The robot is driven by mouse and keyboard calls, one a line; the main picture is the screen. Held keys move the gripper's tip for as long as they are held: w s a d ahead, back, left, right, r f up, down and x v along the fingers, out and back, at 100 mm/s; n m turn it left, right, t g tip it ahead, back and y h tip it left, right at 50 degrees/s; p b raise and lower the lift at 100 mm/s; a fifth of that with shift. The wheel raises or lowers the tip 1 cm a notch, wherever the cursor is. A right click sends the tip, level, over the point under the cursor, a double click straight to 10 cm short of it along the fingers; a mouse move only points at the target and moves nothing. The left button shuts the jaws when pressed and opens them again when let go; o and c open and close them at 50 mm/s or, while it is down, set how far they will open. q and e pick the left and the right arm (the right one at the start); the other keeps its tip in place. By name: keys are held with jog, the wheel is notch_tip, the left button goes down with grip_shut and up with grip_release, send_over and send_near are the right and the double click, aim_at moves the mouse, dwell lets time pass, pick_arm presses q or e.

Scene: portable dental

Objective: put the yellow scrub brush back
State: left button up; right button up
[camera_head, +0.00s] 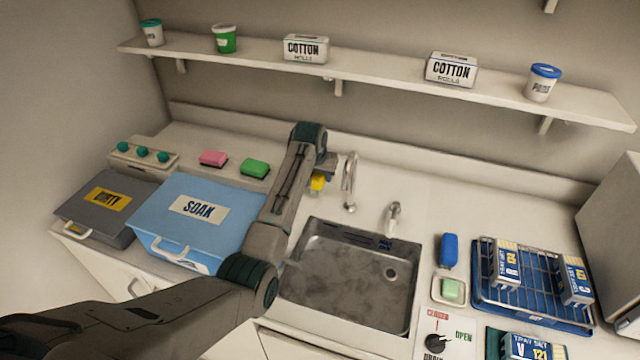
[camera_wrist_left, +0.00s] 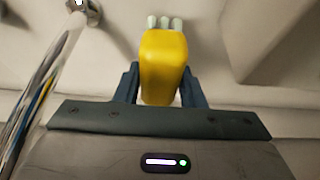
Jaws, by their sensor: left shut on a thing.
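The yellow scrub brush (camera_head: 317,183) is between the fingers of my left gripper (camera_head: 324,172), at the back of the counter, left of the tap. In the left wrist view the brush (camera_wrist_left: 163,60) is a rounded yellow block with pale tufts at its far end. The dark fingers of my left gripper (camera_wrist_left: 160,84) are shut on its two sides. I cannot tell in the head view whether the brush touches the counter, as my arm partly hides it. My right gripper is not in view.
Pink (camera_head: 213,158) and green (camera_head: 255,168) blocks lie behind the blue SOAK box (camera_head: 150,215). The tap (camera_head: 349,182) stands close to the right of my gripper, behind the steel sink (camera_head: 345,275). A blue block (camera_head: 449,250) and a wire rack (camera_head: 545,310) are farther right.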

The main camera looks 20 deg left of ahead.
pick_arm(q)
jog(key=shift+f, duration=0.4)
notch_tip(320, 180, down, 3)
jog(key=shift+w+f+p, duration=0.1)
jog(key=shift+p, duration=0.5)
jog(key=shift+f, duration=0.35)
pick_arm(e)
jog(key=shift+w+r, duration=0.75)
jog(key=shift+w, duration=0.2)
pick_arm(q)
jog(key=o, duration=1)
jog(key=shift+c, duration=0.2)
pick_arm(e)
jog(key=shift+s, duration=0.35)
